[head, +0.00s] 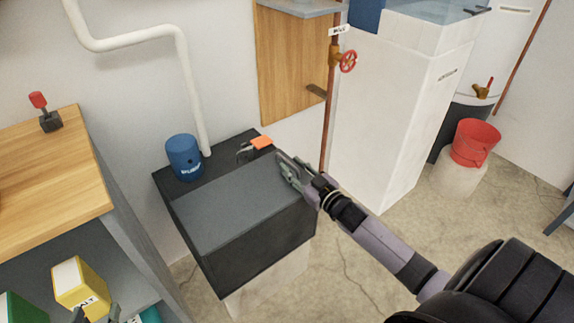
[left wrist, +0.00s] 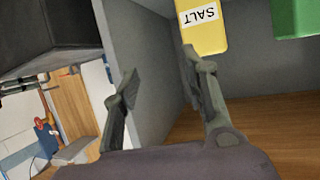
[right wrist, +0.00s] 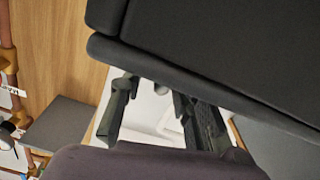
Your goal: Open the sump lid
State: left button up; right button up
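The sump (head: 262,243) is a dark grey box on a pale base against the wall. Its lid (head: 235,205) is a grey flat panel on top and looks closed. My right gripper (head: 290,170) is at the lid's right edge, fingers apart with nothing between them. In the right wrist view, the dark sump edge (right wrist: 140,55) lies just above the fingers of the right gripper (right wrist: 160,105); I cannot tell whether they touch it. My left gripper (left wrist: 160,85) is open and empty, near a yellow salt box (left wrist: 205,30) in the shelf.
A blue pump (head: 184,157) and an orange piece (head: 262,142) sit on the sump's back strip. A copper pipe with a red valve (head: 347,62) runs behind it. A wooden-topped shelf (head: 50,170) stands left. Floor (head: 345,255) in front right is clear.

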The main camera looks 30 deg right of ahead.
aim_at(279, 156)
jog(key=shift+w+a+b, duration=0.1)
jog(key=shift+w+b, duration=0.25)
jog(key=shift+w, duration=1.35)
pick_arm(q)
jog(key=r, duration=0.1)
jog(key=w+r+t, duration=0.1)
jog(key=d+r+t, duration=0.1)
jog(key=r, duration=0.1)
jog(key=shift+w+h, duration=0.35)
jog(key=shift+h, duration=0.05)
pick_arm(e)
grip_shut()
